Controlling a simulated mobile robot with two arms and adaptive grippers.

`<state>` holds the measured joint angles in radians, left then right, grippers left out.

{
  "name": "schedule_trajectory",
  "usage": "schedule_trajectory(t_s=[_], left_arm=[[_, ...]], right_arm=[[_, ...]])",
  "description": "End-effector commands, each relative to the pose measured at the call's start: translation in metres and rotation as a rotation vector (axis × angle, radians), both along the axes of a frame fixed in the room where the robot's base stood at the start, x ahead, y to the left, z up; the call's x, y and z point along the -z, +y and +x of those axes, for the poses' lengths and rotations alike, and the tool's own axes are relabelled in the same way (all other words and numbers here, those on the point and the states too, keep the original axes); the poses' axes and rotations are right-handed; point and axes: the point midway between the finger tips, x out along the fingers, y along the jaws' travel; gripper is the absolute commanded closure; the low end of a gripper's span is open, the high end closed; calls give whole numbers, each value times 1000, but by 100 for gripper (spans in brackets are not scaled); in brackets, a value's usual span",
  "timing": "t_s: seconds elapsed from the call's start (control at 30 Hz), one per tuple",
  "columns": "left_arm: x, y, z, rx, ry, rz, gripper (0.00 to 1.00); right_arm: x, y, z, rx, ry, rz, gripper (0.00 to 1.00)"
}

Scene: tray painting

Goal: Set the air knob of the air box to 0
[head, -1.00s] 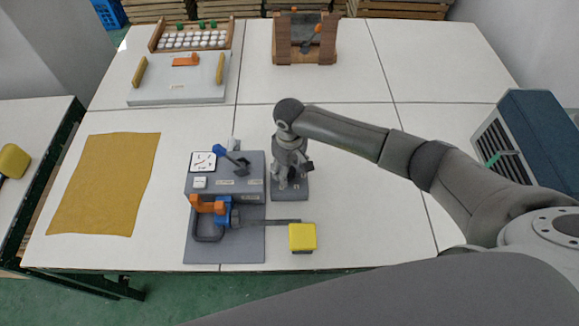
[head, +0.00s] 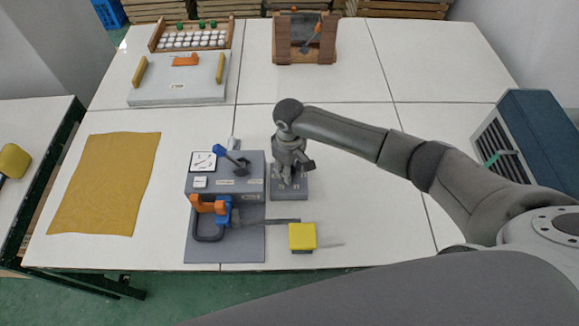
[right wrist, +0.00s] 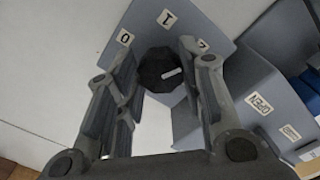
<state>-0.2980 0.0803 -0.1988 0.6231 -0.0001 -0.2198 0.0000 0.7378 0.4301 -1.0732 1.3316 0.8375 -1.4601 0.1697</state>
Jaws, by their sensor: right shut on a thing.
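The air box (head: 252,196) is a grey box near the middle of the front table, with a small dial gauge (head: 203,162) and a blue lever (head: 234,157) on top. Its grey knob plate (head: 303,190) lies on its right. The right wrist view shows the dark air knob (right wrist: 154,72) with the labels 0 (right wrist: 125,38), 1 (right wrist: 167,18) and 2 (right wrist: 202,44) around it. The knob's white mark points right, nearer the 2 side than the 0. My right gripper (head: 289,180) is down over the plate, its fingers on either side of the knob. My left gripper is out of view.
An orange and blue clamp-like tool (head: 211,205) sits before the box, with a yellow block (head: 302,236) to its right. A yellow cloth (head: 105,182) lies left. A vented blue box (head: 530,135) stands right. The table between them is mostly clear.

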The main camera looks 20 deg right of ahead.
Motion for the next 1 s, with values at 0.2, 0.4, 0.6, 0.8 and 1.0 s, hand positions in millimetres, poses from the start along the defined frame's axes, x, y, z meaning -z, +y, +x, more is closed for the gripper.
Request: schedule_trajectory(t_s=[0.2,0.4,0.6,0.8,1.0], left_arm=[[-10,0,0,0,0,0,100],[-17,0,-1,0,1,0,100],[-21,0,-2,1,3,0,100],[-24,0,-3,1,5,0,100],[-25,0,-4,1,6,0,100]], right_arm=[[-2,0,0,-152,1,1,88],[-2,-1,0,-337,0,0,88],[-1,0,1,-528,1,1,88],[-1,0,1,-718,0,1,88],[0,0,2,-909,-2,1,88]])
